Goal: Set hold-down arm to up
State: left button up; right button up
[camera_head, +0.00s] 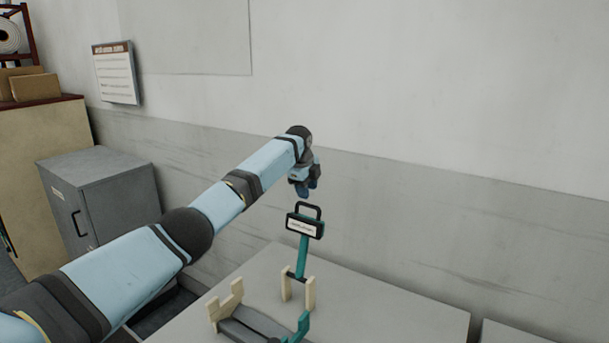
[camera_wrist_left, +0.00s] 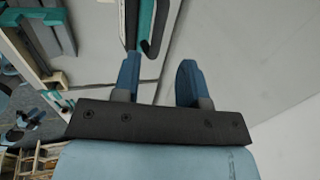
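The hold-down arm (camera_head: 303,257) is a teal bar standing nearly upright, slightly tilted, between two pale wooden posts (camera_head: 310,293). It carries a labelled dark plate (camera_head: 305,226) and a black loop handle (camera_head: 309,207) on top. My left gripper (camera_head: 307,190) is just above the handle and looks apart from it. In the left wrist view the two blue fingers of the left gripper (camera_wrist_left: 158,80) are spread, with a gap between them. The teal bar (camera_wrist_left: 146,22) and black handle show beyond the left finger; whether anything touches is unclear. My right gripper is out of view.
The fixture stands on a grey table (camera_head: 400,310), with a dark grey cradle (camera_head: 250,325) and a notched wooden support (camera_head: 226,303) in front. The wall is close behind. A grey cabinet (camera_head: 110,195) stands at left. The table's right side is clear.

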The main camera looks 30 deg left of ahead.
pick_arm(q)
jog(key=v, duration=0.6)
jog(key=shift+r+b, duration=0.15)
jog(key=shift+b, duration=0.15)
